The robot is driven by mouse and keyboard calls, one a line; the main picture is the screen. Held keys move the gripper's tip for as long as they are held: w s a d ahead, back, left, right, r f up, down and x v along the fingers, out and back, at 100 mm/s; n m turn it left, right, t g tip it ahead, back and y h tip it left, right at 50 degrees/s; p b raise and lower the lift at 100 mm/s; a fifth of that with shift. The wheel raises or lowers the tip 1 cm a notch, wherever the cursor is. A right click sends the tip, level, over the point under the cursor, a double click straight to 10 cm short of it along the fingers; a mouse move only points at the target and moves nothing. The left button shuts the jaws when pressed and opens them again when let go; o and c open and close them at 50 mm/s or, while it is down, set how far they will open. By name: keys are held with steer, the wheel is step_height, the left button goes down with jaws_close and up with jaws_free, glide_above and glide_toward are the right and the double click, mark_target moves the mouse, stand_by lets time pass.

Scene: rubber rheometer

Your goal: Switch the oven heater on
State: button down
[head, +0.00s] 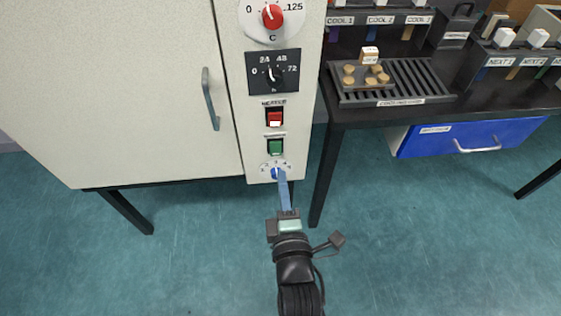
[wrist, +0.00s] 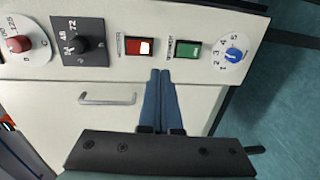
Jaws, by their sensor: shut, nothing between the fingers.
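The oven (head: 130,90) is a cream cabinet with a control panel on its right side. The heater switch (head: 275,117) is a red rocker in a black frame; its lower part looks paler and brighter. It also shows in the wrist view (wrist: 139,46), upper middle. My gripper (head: 282,172) is shut and empty, its blue fingers pointing at the panel's lower end and overlapping the blue dial in the head view. In the wrist view the fingertips (wrist: 160,72) appear just below the gap between the red and green switches. Contact with the panel cannot be told.
A green switch (head: 275,147) and a blue dial (head: 275,172) sit below the red one. A black timer dial (head: 272,72) and red temperature knob (head: 272,16) are above. The door handle (head: 210,100) stands out at left. A black table (head: 340,113) is at right.

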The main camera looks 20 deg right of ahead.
steer(key=shift+s+a+f, duration=0.1)
steer(key=shift+s+a, duration=0.05)
steer(key=shift+s, duration=0.35)
steer(key=shift+s+a+f, duration=0.1)
steer(key=shift+s, duration=0.35)
steer(key=w+a+r+m+t+y, duration=0.1)
steer(key=w+a+r+m+t, duration=0.15)
steer(key=r, duration=0.75)
steer(key=w+a+r+m+t, duration=0.1)
steer(key=w+a+r+m, duration=0.15)
steer(key=r, duration=0.85)
steer(key=w+a+r+m+t+y, duration=0.15)
steer(key=w+r, duration=0.25)
steer(key=r, duration=0.6)
steer(key=s+a+r+m+t+y, duration=0.1)
steer(key=s+a+r+m+t, duration=0.2)
steer(key=r, duration=0.6)
steer(key=s+a+r+m+t, duration=0.1)
steer(key=s+a+r+m, duration=0.15)
steer(key=s+r, duration=0.5)
steer(key=s+a+r+m+t+y, duration=0.1)
steer(key=s+r+m+t, duration=0.15)
steer(key=r, duration=0.85)
step_height(320, 180, up, 18)
steer(key=p, duration=2)
steer(key=shift+w+r, duration=0.25)
steer(key=shift+w, duration=0.15)
steer(key=shift+a, duration=0.1)
